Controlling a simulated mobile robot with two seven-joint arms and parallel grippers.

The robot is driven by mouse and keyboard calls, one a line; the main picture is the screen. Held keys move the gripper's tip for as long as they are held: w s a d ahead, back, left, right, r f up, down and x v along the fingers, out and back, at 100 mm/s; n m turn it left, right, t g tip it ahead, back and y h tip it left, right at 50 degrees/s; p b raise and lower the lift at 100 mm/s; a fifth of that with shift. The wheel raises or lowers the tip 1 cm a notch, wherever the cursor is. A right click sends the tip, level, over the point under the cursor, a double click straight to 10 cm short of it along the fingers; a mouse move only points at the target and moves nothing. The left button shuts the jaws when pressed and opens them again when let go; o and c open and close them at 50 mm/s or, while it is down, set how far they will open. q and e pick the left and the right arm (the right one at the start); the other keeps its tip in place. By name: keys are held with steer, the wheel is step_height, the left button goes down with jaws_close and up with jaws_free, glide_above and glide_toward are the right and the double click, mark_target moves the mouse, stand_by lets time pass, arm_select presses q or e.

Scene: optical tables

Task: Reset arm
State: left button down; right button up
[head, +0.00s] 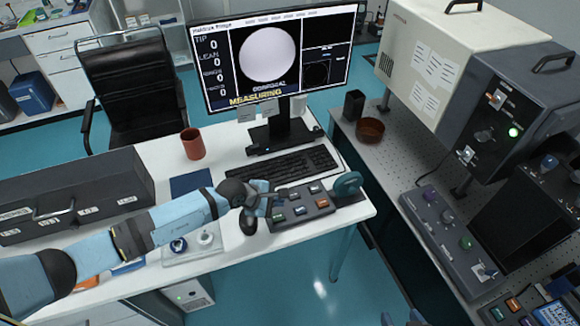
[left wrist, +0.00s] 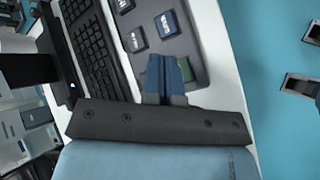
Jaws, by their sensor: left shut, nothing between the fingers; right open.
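My left arm reaches in from the left over the white desk (head: 345,217). My left gripper (head: 278,199) is shut and empty above the left end of the dark button panel (head: 318,210). In the left wrist view, my left gripper's fingers (left wrist: 167,76) are together over the panel (left wrist: 190,50), with nothing between them. I cannot tell how far above the panel they are. Only the tips of my right gripper (head: 402,319) show at the bottom edge of the head view. They stand apart, and the rest is out of frame.
A keyboard (head: 285,170) and a monitor (head: 215,62) reading "MEASURING" stand behind the panel. A dark mouse (head: 248,223) lies beside my left gripper. A red-brown cup (head: 193,143) stands on the desk. The optical table (head: 400,150) with instruments is at right; blue floor lies between.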

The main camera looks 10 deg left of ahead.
arm_select(q)
steer(key=s+d+r+n+t+h, duration=0.25)
steer(key=s+n+t, duration=0.2)
steer(key=n, duration=0.85)
steer(key=s+d+r+n+t+h, duration=0.1)
steer(key=s+d+r+n+t, duration=0.4)
steer(key=n, duration=0.7)
steer(key=s+a+f+n+g+y, duration=0.2)
steer(key=s+n, duration=0.5)
steer(key=n, duration=0.6)
steer(key=s+a+f+n+g+y, duration=0.2)
steer(key=s+a+f+n+y, duration=0.3)
steer(key=n, duration=0.9)
steer(key=s+a, duration=0.2)
steer(key=a, duration=0.1)
steer(key=shift+s+a+f, duration=0.4)
